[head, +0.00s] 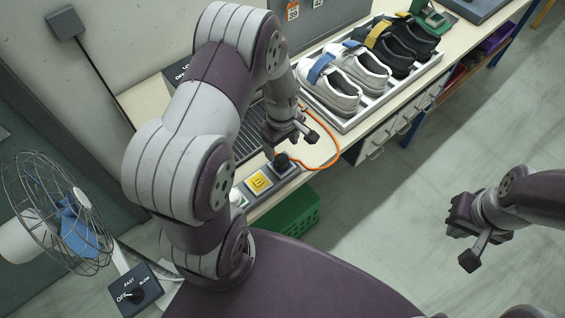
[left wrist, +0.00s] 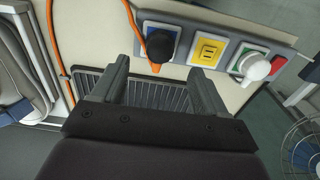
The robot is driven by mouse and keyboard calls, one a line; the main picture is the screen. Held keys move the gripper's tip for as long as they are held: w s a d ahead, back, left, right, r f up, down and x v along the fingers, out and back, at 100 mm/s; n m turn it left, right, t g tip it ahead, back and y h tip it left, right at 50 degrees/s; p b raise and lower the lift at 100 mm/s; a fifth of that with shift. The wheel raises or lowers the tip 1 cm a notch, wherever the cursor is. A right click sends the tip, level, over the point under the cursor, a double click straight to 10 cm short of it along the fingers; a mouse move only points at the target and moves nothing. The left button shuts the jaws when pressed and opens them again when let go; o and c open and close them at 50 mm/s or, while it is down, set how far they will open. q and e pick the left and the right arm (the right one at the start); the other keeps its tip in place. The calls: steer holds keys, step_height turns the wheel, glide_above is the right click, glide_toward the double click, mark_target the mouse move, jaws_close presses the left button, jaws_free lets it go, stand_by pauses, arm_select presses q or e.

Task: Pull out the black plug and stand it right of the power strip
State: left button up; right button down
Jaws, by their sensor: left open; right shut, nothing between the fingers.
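The power strip (head: 247,190) lies near the bench edge in the head view; it also spans the top of the left wrist view (left wrist: 226,37). The black plug (left wrist: 160,45) sits in its blue socket, with an orange part at its lower end; the plug also shows in the head view (head: 282,160). The yellow socket (left wrist: 208,52) beside it is empty. A white plug (left wrist: 254,67) sits in the green socket. My left gripper (head: 291,146) is open close to the black plug, its fingers apart and empty. My right gripper (head: 468,246) is shut and empty, off over the floor.
An orange cord (head: 336,150) loops past the bench edge. A dark grate (head: 248,132) lies by the strip. A tray (head: 345,122) holds white and black shoes. A green crate (head: 290,213) stands below the bench. A wire fan (head: 60,213) and a switch box (head: 136,290) are at left.

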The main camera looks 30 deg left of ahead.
mark_target(282, 158)
arm_select(q)
step_height(282, 158, down, 7)
steer(key=b, duration=0.4)
steer(key=shift+r+b, duration=0.2)
steer(key=shift+b, duration=0.1)
steer(key=shift+f+b, duration=0.3)
steer(key=shift+f, duration=0.3)
arm_select(e)
step_height(282, 158, down, 6)
steer(key=shift+r, duration=0.1)
arm_select(q)
steer(key=shift+r+p, duration=0.1)
steer(key=shift+p, duration=0.2)
arm_select(e)
steer(key=shift+r, duration=0.25)
